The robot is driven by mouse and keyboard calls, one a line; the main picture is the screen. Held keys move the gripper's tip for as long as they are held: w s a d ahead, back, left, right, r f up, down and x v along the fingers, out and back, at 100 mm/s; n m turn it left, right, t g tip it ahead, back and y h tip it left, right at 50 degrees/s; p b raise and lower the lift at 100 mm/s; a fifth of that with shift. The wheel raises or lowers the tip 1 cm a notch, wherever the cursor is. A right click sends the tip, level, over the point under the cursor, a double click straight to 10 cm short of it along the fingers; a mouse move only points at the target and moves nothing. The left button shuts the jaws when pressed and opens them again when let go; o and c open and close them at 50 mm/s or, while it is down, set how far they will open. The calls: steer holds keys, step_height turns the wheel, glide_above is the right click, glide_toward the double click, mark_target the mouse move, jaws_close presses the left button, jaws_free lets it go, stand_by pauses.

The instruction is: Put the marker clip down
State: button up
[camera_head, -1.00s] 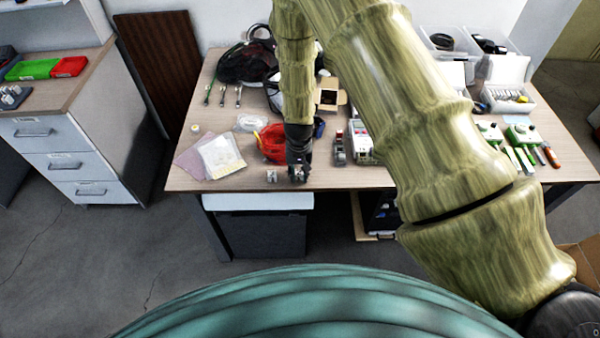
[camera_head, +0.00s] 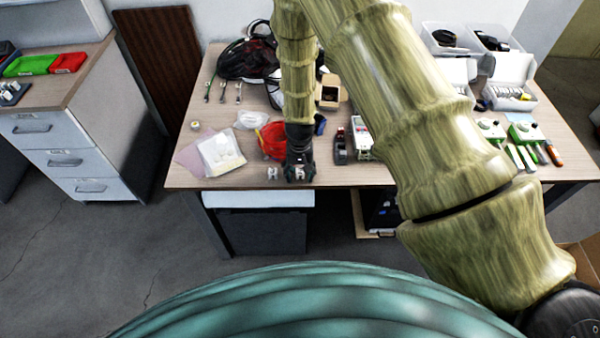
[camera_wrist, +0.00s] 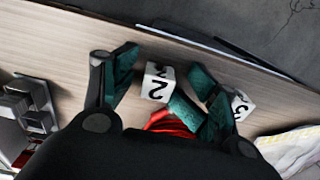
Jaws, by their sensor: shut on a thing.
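My gripper (camera_head: 297,175) is low over the front edge of the wooden table in the head view. In the wrist view, my gripper (camera_wrist: 166,70) has its dark fingers with teal pads on either side of a white block marked 2 (camera_wrist: 157,83), which I take for the marker clip. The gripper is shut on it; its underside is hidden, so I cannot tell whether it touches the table. A second white block, marked 5 (camera_wrist: 241,106), is just outside the right finger. This block also shows left of my gripper in the head view (camera_head: 272,173).
The table's front edge (camera_head: 240,186) is close. Some bare tabletop (camera_head: 335,177) shows right of the gripper.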

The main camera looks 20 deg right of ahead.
mark_target(300, 170)
steer(key=shift+d+f, duration=0.1)
steer(key=shift+d, duration=0.05)
steer(key=shift+w+r, duration=0.1)
steer(key=shift+r, duration=0.55)
steer(key=shift+r+b, duration=1.65)
steer(key=shift+r, duration=4.35)
steer(key=s+d+f+n+h, duration=0.1)
steer(key=s+d+f, duration=0.3)
steer(key=s+f, duration=1.15)
steer(key=s+f+n, duration=0.1)
steer(key=s+f, duration=0.1)
steer(key=s, duration=0.8)
steer(key=s+f+y, duration=0.1)
steer(key=s+f, duration=0.2)
steer(key=s, duration=0.7)
steer(key=shift+s+a+n, duration=0.25)
steer(key=shift+s+n, duration=0.15)
